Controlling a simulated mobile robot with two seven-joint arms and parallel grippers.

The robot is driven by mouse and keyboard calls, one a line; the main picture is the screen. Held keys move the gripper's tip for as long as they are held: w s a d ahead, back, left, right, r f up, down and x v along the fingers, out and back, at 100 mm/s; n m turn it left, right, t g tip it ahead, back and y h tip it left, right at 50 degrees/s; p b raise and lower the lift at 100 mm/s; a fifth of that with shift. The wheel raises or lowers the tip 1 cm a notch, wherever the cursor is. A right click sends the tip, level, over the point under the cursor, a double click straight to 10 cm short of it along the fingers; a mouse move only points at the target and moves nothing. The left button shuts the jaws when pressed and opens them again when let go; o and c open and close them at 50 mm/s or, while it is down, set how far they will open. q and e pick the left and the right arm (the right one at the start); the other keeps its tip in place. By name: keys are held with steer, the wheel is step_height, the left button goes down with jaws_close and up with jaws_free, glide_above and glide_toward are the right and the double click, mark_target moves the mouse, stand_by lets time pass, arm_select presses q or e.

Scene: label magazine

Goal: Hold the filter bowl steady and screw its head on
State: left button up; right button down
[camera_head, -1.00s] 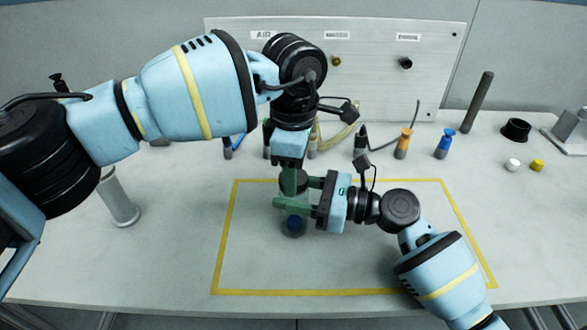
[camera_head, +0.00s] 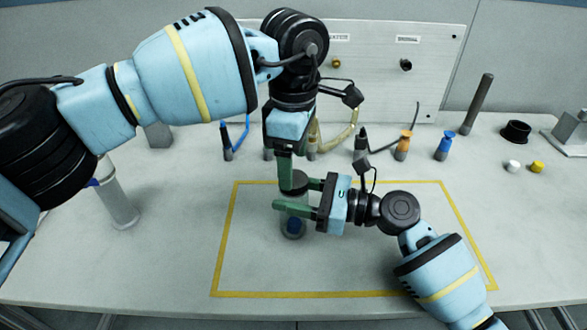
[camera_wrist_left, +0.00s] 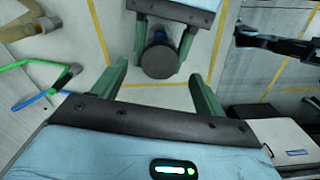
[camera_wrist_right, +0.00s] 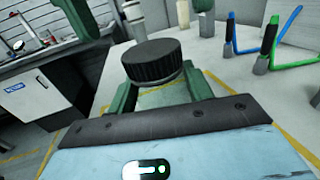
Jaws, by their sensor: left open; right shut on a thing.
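The filter bowl (camera_head: 292,227) stands upright inside the yellow outline, with a blue part low on it. My right gripper (camera_head: 296,198) is shut around it from the right. The black ribbed head (camera_head: 295,183) sits on top of the bowl; in the right wrist view the head (camera_wrist_right: 152,62) rises above my right fingers. How far it is threaded cannot be told. My left gripper (camera_head: 286,172) is above the head, pointing down. In the left wrist view my left fingers (camera_wrist_left: 159,72) are open and apart from the head (camera_wrist_left: 159,57), which lies between them in the picture.
A clear cylinder (camera_head: 118,205) stands at the left. Hoses and fittings, among them an orange one (camera_head: 403,145) and a blue one (camera_head: 445,146), stand along the back panel (camera_head: 385,75). A black ring (camera_head: 515,131) and small caps lie at the right. The outlined area's front is clear.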

arm_select(q)
step_height(320, 180, up, 9)
steer(key=shift+f, duration=0.2)
arm_select(e)
steer(key=c, duration=0.5)
jaws_free()
arm_select(q)
steer(key=shift+f, duration=0.3)
arm_select(e)
steer(key=shift+v, duration=3.95)
steer(key=shift+s+f, duration=0.1)
